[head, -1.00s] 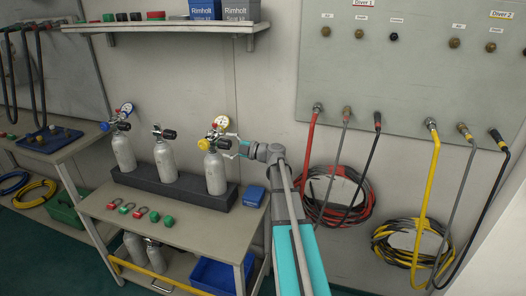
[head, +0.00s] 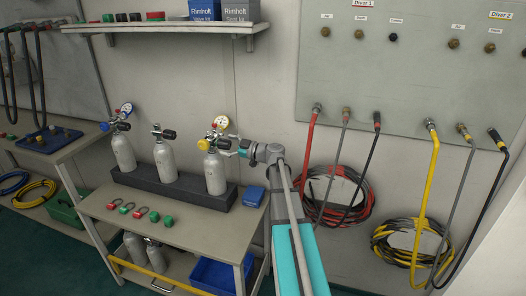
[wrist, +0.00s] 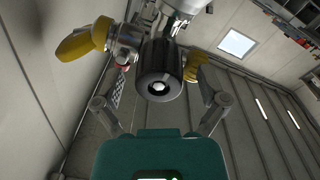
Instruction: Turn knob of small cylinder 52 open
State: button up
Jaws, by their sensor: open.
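Three small grey cylinders stand in a dark rack; no number is readable on any of them. The right cylinder (head: 215,173) carries a yellow regulator with a round gauge (head: 221,122) and a black valve knob (head: 224,143) on its right side. My gripper (head: 234,149) is at that knob, coming from the right. In the wrist view the knob (wrist: 159,72) faces the camera end-on, and the open fingers of my gripper (wrist: 160,104) stand apart on either side of it. No finger contact with the knob shows.
Yellow regulator parts (wrist: 84,42) sit close beside the knob. The middle cylinder (head: 165,162) has a bare valve; the left one (head: 123,152) has a blue-capped regulator. The dark rack (head: 145,182) sits on a cart with a blue box (head: 253,196). Hoses hang on the right wall.

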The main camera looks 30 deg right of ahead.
jog(key=m, duration=1)
jog(key=shift+m+p, duration=0.35)
jog(key=shift+m, duration=0.05)
jog(key=m, duration=0.5)
jog(key=shift+g, duration=0.3)
jog(key=m, duration=0.5)
jog(key=shift+w+d, duration=0.1)
jog(key=m, duration=0.5)
jog(key=shift+m, duration=0.3)
jog(key=m, duration=0.4)
jog(key=shift+m+g, duration=0.3)
jog(key=shift+m, duration=0.1)
jog(key=m, duration=0.5)
jog(key=shift+y, duration=0.4)
jog(key=m, duration=0.5)
jog(key=shift+f, duration=0.1)
jog(key=shift+m, duration=0.5)
jog(key=v, duration=1.3)
jog(key=shift+s+d, duration=0.3)
jog(key=shift+a+f, duration=0.1)
jog(key=shift+f, duration=0.05)
